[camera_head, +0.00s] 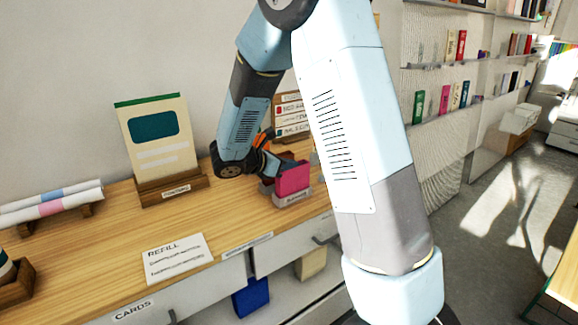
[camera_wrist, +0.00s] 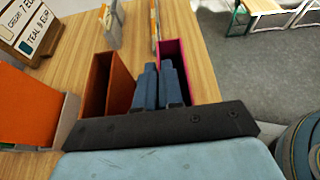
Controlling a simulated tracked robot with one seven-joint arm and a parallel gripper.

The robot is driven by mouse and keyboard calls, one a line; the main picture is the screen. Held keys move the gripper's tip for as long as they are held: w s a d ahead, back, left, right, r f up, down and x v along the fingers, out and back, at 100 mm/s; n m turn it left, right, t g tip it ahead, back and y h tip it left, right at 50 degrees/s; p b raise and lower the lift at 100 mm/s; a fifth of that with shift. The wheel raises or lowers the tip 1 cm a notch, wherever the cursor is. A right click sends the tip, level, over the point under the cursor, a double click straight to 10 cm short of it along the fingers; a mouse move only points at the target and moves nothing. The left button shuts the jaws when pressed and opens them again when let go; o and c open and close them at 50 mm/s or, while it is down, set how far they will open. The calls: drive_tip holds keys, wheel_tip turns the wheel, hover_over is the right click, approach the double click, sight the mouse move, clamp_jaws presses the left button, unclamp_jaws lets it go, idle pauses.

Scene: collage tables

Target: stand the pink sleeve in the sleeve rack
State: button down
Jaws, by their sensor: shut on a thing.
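The pink sleeve (camera_head: 294,177) is upright at the right end of the wooden counter in the head view. Its lower edge is at the pale grey labelled sleeve rack (camera_head: 292,198), which hides its bottom, so I cannot tell whether it rests on the rack's floor. My gripper (camera_head: 273,166) is at the sleeve's upper left, shut on it. In the wrist view my blue fingers (camera_wrist: 160,78) are close together against the pink sleeve (camera_wrist: 171,48), whose lower part is hidden.
A brown-red open sleeve (camera_wrist: 106,84) stands just left of my fingers, and an orange one (camera_wrist: 28,106) farther left. A lettered board (camera_wrist: 28,28) is behind. On the counter are a poster stand (camera_head: 158,140), a refill card (camera_head: 177,257) and paper rolls (camera_head: 48,205). The counter's middle is clear.

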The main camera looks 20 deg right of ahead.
drive_tip(key=c, duration=1.2)
unclamp_jaws()
drive_tip(key=v, duration=1.3)
drive_tip(key=shift+s+a+r, duration=0.1)
drive_tip(key=shift+a+r, duration=0.05)
drive_tip(key=shift+a, duration=0.2)
drive_tip(key=s+d+r+m+g+y, duration=0.3)
drive_tip(key=s+d+r+m+y, duration=0.25)
drive_tip(key=s+d+m, duration=0.55)
drive_tip(key=s+r+m+t+y, duration=0.1)
drive_tip(key=s+m+y, duration=0.1)
drive_tip(key=s+m, duration=0.1)
drive_tip(key=s+d+r+m+t+y, duration=0.1)
drive_tip(key=s+r+m+t+y, duration=0.1)
drive_tip(key=s, duration=0.4)
drive_tip(key=s+r+m+t+y, duration=0.1)
drive_tip(key=s+r+m+y, duration=0.1)
drive_tip(key=s+m, duration=0.3)
drive_tip(key=shift+s+d+r+m+y, duration=0.15)
drive_tip(key=shift+s+d+m+y, duration=0.2)
drive_tip(key=shift+y, duration=0.3)
